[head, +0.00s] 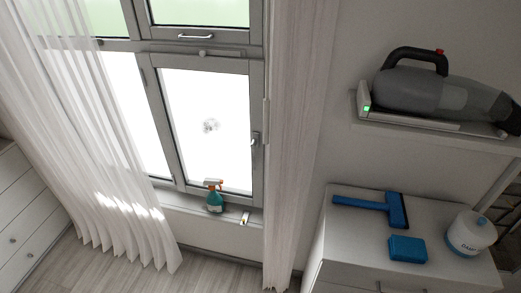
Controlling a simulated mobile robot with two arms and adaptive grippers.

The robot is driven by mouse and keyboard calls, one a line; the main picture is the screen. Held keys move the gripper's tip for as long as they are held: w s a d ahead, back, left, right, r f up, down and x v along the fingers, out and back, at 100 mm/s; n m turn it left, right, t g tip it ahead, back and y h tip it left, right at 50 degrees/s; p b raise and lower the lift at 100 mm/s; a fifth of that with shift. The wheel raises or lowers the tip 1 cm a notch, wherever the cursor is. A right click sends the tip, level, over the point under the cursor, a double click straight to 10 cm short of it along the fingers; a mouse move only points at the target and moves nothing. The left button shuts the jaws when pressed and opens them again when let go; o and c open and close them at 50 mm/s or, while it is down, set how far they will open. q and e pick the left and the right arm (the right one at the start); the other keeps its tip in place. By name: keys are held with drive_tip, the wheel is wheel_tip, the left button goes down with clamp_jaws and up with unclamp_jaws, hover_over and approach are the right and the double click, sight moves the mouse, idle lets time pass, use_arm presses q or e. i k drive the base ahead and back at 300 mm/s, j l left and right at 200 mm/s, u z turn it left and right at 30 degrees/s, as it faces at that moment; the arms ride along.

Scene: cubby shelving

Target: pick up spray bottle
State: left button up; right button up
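The spray bottle (215,199) has a green body and an orange and white trigger head. It stands upright on the window sill (180,206), in front of the lower right window pane. Neither of my grippers shows in the head view.
A small item (245,217) lies on the sill right of the bottle. Curtains hang left (115,150) and right (292,130). A cabinet (345,235) holds a blue squeegee (372,205), a blue sponge (407,249) and a white tub (470,234). A handheld vacuum (440,90) rests on the shelf above.

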sight(214, 202)
drive_tip(key=i+j+u, duration=0.1)
drive_tip(key=j, duration=0.35)
drive_tip(key=i+j+u, duration=0.15)
drive_tip(key=i+j, duration=0.2)
drive_tip(key=i+j+u, duration=0.1)
drive_tip(key=j, duration=0.4)
drive_tip(key=i+j+u, duration=0.1)
drive_tip(key=i+j, duration=0.25)
